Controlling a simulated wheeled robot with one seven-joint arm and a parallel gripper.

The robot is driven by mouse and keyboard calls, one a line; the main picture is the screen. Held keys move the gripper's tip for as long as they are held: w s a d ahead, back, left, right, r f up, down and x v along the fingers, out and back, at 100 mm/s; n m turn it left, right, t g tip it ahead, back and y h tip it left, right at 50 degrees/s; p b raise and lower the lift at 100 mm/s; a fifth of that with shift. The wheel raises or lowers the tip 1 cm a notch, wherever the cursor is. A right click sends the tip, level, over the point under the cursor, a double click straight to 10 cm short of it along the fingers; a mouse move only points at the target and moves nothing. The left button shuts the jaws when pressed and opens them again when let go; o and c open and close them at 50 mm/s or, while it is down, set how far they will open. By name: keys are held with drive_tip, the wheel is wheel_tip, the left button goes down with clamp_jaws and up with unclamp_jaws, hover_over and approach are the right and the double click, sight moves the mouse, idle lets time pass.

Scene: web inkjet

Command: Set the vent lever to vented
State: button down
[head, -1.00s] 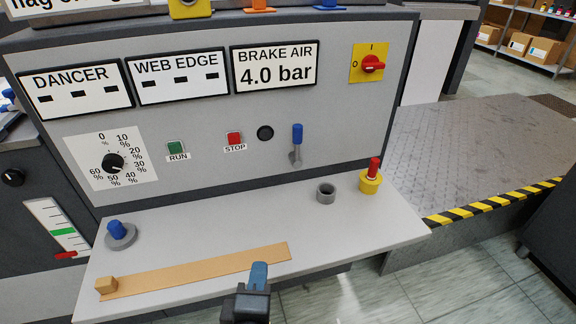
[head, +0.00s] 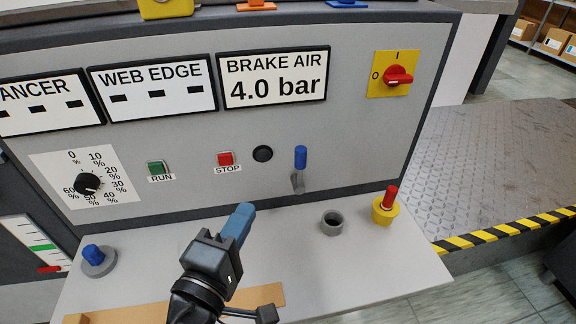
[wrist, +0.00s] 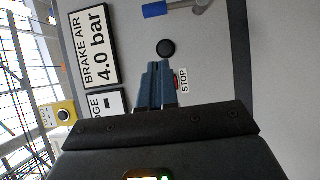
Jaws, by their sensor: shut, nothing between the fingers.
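A lever with a blue grip (head: 300,158) stands upright on the grey panel, its grip above a grey pivot. It carries no readable label. In the wrist view, the closed fingertips (wrist: 158,66) point toward the panel between the STOP button and the BRAKE AIR sign.
A round black button (head: 263,153), a red STOP button (head: 225,158) and a green RUN button (head: 156,167) are left of the lever. A red rotary switch (head: 398,76) is upper right.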

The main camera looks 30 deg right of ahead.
drive_tip(key=p, duration=0.2)
approach(299, 168)
drive_tip(key=w+d+r, duration=0.2)
drive_tip(key=w+d, duration=0.1)
drive_tip(key=w, duration=0.3)
drive_tip(key=shift+s+d+f+p, duration=0.15)
drive_tip(key=shift+d+f+p, duration=0.15)
drive_tip(key=shift+d, duration=0.2)
drive_tip(key=shift+d+r+m, duration=0.15)
drive_tip(key=shift+d+m, duration=0.1)
drive_tip(key=shift+m, duration=0.05)
